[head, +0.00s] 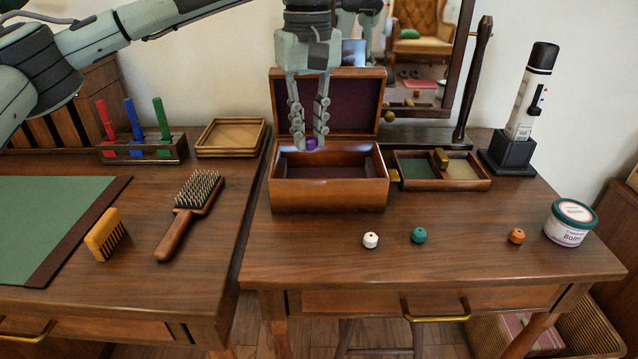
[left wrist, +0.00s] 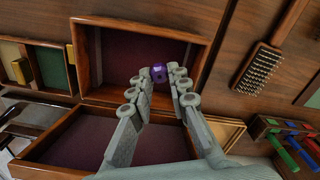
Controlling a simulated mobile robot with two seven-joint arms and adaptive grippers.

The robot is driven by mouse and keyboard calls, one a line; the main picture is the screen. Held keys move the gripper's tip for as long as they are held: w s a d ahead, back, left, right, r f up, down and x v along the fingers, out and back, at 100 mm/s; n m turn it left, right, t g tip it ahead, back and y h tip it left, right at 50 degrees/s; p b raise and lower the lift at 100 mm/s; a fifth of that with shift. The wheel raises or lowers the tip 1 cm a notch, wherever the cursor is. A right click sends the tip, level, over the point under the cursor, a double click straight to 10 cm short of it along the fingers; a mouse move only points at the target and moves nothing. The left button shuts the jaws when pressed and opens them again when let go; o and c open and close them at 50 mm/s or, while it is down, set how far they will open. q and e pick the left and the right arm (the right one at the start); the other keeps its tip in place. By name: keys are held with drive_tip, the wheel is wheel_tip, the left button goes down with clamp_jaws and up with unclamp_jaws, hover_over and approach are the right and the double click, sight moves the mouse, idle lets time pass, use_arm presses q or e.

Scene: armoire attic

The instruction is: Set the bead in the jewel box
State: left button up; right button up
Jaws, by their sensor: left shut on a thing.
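The jewel box (head: 330,195) is a brown wooden box with a dark purple lining, its lid (head: 379,100) raised at the back. It also shows in the left wrist view (left wrist: 210,58). My left gripper (head: 308,146) points down over the box's opening, in front of the raised lid. It is shut on a small purple bead (head: 311,143), which sits between the fingertips. In the left wrist view the bead (left wrist: 158,73) shows against the box's lined interior. Its exact height above the box floor is hard to tell. My right gripper is out of both views.
White (head: 370,240), teal (head: 418,235) and orange (head: 516,236) beads lie on the table in front. A divided tray (head: 478,184) stands right of the box, with a balm tub (head: 569,222) farther right. A hairbrush (head: 190,214) lies to the left.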

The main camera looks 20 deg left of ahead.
sight(310, 179)
use_arm(q)
wheel_tip(310, 179, down, 10)
drive_tip(key=shift+r, duration=0.25)
drive_tip(key=shift+f, duration=0.15)
drive_tip(key=o, duration=0.8)
drive_tip(key=shift+c, duration=0.2)
wheel_tip(310, 179, up, 12)
drive_tip(key=shift+r, duration=0.2)
